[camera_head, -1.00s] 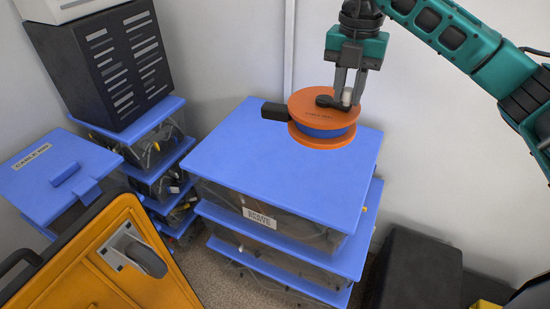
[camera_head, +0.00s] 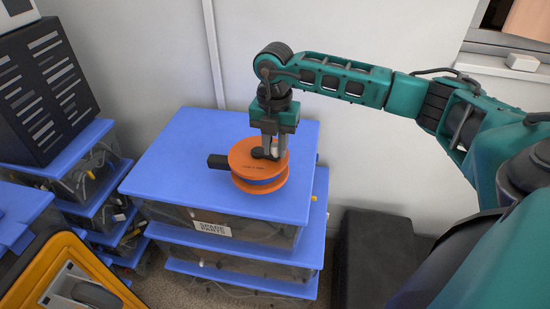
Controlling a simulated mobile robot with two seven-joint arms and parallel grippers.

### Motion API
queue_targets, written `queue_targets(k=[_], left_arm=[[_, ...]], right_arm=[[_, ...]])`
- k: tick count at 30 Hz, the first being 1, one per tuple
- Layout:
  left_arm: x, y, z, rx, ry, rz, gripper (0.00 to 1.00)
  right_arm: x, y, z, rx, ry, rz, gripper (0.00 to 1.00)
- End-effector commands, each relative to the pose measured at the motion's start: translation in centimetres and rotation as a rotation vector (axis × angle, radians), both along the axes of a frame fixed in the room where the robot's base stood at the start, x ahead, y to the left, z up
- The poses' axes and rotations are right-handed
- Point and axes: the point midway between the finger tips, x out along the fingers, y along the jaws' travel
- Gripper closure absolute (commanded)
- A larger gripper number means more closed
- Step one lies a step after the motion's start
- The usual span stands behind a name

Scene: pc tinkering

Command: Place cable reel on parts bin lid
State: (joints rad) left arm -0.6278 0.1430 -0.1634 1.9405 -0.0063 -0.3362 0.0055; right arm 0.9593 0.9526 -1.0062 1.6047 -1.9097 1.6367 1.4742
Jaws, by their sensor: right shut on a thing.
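The cable reel (camera_head: 244,161) has orange flanges, a blue band between them and a black plug at its left. It is flat over the blue lid (camera_head: 178,161) of the spare parts bin, toward the lid's right side. It looks to be at the lid's surface, but I cannot tell whether it bears on it fully. My right gripper (camera_head: 271,153) points down from above and is shut on the dark handle on top of the reel. My left gripper is not in view.
More blue-lidded clear bins (camera_head: 232,243) are stacked beneath. Another stack with a black slotted box (camera_head: 44,90) stands at the left. A yellow-orange case (camera_head: 50,277) is at the front left. A dark box (camera_head: 375,258) stands right of the bins. A wall is behind.

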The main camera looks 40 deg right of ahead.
Motion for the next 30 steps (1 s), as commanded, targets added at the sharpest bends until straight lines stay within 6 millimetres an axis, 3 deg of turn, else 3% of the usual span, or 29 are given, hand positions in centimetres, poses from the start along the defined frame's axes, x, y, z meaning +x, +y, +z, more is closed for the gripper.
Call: queue_targets(k=[10,17,18,25,30], left_arm=[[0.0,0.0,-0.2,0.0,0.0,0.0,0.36],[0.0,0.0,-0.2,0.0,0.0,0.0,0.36],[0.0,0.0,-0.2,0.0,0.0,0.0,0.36],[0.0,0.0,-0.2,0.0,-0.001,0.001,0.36],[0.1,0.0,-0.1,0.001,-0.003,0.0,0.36]], right_arm=[[0.0,0.0,-3.8,0.001,-0.002,0.0,1.0],[0.1,0.0,-4.2,0.001,-0.003,0.001,1.0],[0.0,0.0,-4.4,-0.001,0.001,0.001,0.72],[0.0,0.0,-4.3,0.0,0.0,0.001,0.5],[0.0,0.0,-4.3,0.0,0.0,0.001,0.49]])
